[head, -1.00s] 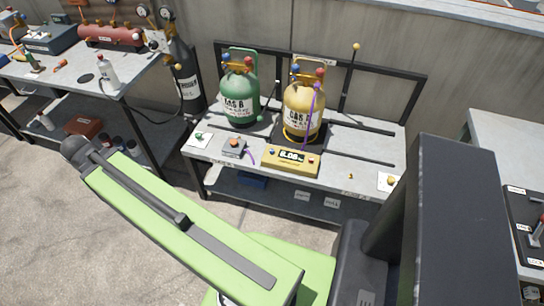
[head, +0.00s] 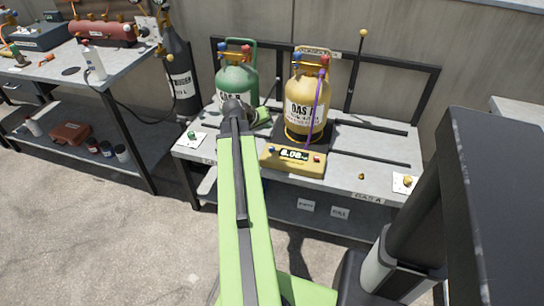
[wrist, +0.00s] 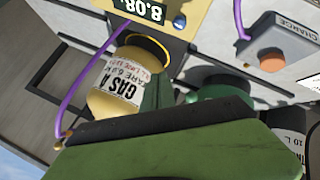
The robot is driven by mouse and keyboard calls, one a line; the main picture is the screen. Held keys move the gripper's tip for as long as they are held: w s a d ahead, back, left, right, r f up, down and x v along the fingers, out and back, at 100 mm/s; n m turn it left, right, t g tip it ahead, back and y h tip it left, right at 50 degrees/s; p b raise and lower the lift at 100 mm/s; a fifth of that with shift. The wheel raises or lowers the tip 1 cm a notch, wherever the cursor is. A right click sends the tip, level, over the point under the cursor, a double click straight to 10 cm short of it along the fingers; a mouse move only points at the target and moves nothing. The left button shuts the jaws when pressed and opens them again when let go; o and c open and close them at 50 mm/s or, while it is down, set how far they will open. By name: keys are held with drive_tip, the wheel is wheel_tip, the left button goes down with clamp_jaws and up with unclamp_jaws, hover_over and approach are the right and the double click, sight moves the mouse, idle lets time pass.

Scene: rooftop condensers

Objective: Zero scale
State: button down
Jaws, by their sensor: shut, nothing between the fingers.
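The yellow scale box (head: 292,160) sits at the front of the bench. Its lit display (head: 294,154) seems to read 8.08, though the first digit is unclear. A blue button (head: 270,149) is left of the display and a red button (head: 317,159) is right. The yellow GAS A cylinder (head: 304,112) stands on the dark platform (head: 323,142) behind it. The wrist view is upside down and shows the scale box (wrist: 185,12) at the top.
A green GAS B cylinder (head: 232,88) stands left, partly behind my arm. A grey box with an orange button (wrist: 277,60) lies beside the scale. A purple hose (head: 318,105) hangs along the yellow cylinder. The bench's right front holds a small brass piece (head: 361,176) and a white card (head: 405,183).

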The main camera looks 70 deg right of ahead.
sight(270, 149)
drive_tip(key=shift+s+d, duration=0.35)
drive_tip(key=shift+s, duration=0.3)
drive_tip(key=shift+f, duration=0.1)
wheel_tip(270, 149, down, 9)
drive_tip(key=b, duration=0.9)
idle(1.1)
drive_tip(key=shift+f+b, duration=0.35)
